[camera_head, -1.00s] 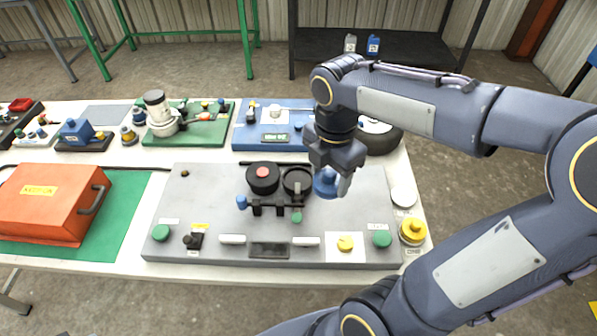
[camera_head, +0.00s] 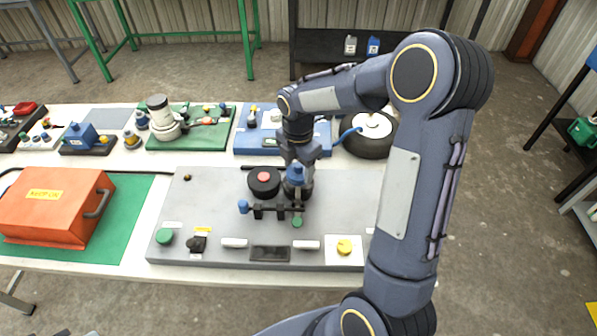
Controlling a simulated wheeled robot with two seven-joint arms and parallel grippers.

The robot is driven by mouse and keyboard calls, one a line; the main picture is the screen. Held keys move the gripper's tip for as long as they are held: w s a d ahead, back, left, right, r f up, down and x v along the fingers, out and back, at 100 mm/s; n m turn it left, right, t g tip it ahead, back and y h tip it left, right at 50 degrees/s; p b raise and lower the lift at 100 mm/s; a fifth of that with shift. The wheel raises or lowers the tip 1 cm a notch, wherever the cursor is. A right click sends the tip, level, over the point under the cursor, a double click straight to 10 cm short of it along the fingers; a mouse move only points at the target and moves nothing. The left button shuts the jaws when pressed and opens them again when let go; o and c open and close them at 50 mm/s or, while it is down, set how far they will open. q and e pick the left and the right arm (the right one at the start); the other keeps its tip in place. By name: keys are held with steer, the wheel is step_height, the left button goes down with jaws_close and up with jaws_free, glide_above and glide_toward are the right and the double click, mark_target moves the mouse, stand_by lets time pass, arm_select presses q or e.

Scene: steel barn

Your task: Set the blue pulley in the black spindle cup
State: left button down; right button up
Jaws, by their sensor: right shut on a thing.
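The blue pulley (camera_head: 295,173) is in my right gripper (camera_head: 297,178), whose fingers are shut on it. The gripper points down over the black spindle cup (camera_head: 298,194), right of the black drum with a red centre (camera_head: 263,180). The pulley and fingers hide most of the cup. I cannot tell whether the pulley is inside the cup or just above it. My left gripper is out of view.
The cup stands on a grey panel (camera_head: 210,205) with a small blue knob (camera_head: 243,206), green buttons and a yellow knob (camera_head: 344,247). An orange box (camera_head: 50,205) is at left. A black wheel (camera_head: 370,137) stands behind, near my arm.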

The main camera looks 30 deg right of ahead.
mark_target(298, 174)
steer(key=shift+f, duration=1.45)
steer(key=shift+f, duration=0.2)
steer(key=o, duration=1.1)
steer(key=shift+c, duration=0.2)
steer(key=shift+r, duration=0.15)
